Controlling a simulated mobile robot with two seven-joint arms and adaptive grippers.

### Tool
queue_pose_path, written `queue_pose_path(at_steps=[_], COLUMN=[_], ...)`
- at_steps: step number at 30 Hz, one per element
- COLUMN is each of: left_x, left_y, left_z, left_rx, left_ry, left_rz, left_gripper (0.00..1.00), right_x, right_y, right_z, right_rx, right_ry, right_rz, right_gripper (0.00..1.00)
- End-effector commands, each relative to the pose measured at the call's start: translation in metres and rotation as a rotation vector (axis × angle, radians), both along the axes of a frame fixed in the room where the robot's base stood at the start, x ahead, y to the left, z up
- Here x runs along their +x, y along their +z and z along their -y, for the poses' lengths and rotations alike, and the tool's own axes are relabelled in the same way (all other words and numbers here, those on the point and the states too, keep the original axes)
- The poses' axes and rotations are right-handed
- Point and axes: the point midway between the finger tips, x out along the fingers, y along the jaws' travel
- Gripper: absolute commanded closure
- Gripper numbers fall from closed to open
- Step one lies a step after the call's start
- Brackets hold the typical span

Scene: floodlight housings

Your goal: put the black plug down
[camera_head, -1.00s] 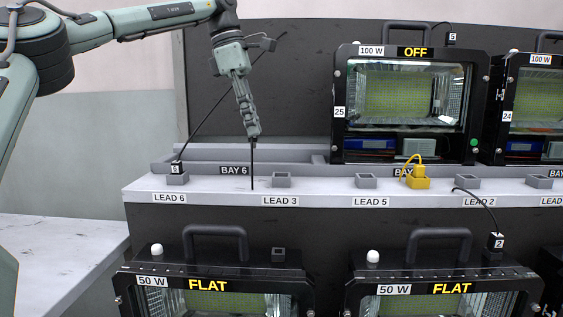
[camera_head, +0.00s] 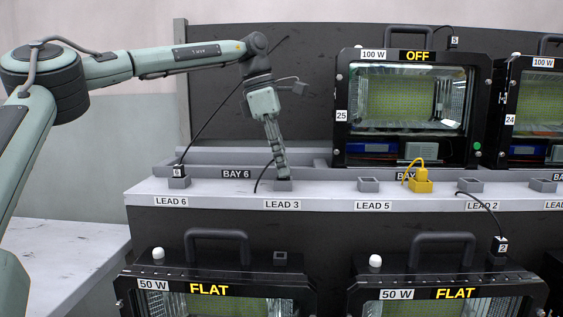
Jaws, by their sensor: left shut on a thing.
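My left gripper (camera_head: 282,173) points down at the small grey holder (camera_head: 284,186) above the LEAD 3 label. It is shut on the black plug, which the fingers hide almost wholly. A short black cable (camera_head: 262,179) curves down from the fingertips to the left, to the shelf. The fingertips are at the holder's mouth; I cannot tell how far the plug sits in it. My right gripper is not in view.
A black plug stands in the LEAD 6 holder (camera_head: 179,183); a yellow plug (camera_head: 421,176) stands in a yellow holder. The LEAD 5 holder (camera_head: 369,184) is empty. Floodlight 25 (camera_head: 411,57), marked OFF, stands behind the shelf; two FLAT floodlights stand below.

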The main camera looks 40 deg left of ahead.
Motion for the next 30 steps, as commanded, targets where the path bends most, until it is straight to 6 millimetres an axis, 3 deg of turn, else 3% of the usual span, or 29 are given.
queue_pose_path(at_steps=[1,2,7,19,30], left_x=[0.0,0.0,0.0,-0.001,-0.011], left_y=[-0.001,-0.002,-0.001,0.008,0.081], left_z=[0.0,0.0,0.0,-0.002,-0.018], left_rx=[0.001,0.001,0.0,0.0,0.001], left_ry=[0.0,0.0,0.0,0.001,0.003], left_rz=[-0.001,-0.001,0.0,0.002,0.003], left_gripper=[1.0,0.83,0.63,0.63,0.63], right_x=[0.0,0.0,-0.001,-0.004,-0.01], right_y=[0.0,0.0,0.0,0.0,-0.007], right_z=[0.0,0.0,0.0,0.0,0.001], right_rx=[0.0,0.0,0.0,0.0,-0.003], right_ry=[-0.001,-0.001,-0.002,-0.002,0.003], right_rz=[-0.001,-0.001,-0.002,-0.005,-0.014], right_gripper=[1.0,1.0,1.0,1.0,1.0])
